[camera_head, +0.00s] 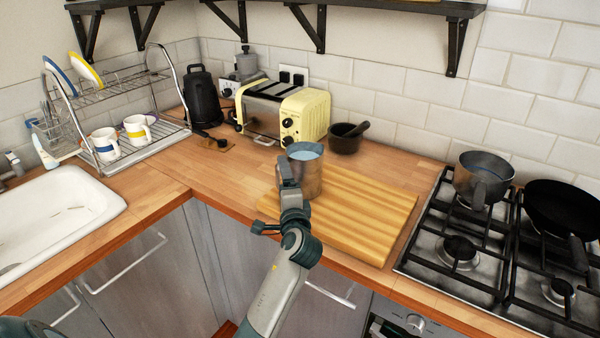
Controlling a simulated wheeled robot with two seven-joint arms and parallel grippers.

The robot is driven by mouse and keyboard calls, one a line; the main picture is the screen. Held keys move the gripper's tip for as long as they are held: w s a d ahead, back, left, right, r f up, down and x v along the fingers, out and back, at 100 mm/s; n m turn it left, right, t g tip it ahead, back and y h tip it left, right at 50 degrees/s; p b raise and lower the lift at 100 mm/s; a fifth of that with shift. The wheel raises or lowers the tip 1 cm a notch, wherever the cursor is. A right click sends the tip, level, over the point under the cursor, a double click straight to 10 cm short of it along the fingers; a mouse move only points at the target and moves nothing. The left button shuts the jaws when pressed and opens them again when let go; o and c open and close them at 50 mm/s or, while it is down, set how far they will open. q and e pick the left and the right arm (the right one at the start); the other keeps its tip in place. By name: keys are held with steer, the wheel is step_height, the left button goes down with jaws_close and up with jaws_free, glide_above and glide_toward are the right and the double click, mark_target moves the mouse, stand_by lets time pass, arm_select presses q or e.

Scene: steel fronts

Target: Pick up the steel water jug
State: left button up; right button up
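The steel water jug (313,182) stands upright near the back left of the striped wooden board (375,215). Its open top shows pale blue water, and its metal side reflects the brown wood. The gripper hides part of the jug's side and any handle there. I cannot tell whether the fingers touch or close on the jug.
A yellow toaster (305,117) and a dark bowl (345,143) stand behind the jug. The gas hob with a steel pot (483,175) and black pan (562,208) is at right. A dish rack (150,140) and sink (50,215) are at left.

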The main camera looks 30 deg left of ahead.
arm_select(q)
steer(key=shift+s+d+r, duration=0.15)
steer(key=c, duration=1.4)
steer(key=shift+r, duration=0.1)
steer(key=c, duration=0.4)
arm_select(e)
steer(key=shift+d, duration=0.25)
steer(key=shift+s+f, duration=0.1)
steer(key=shift+s, duration=0.05)
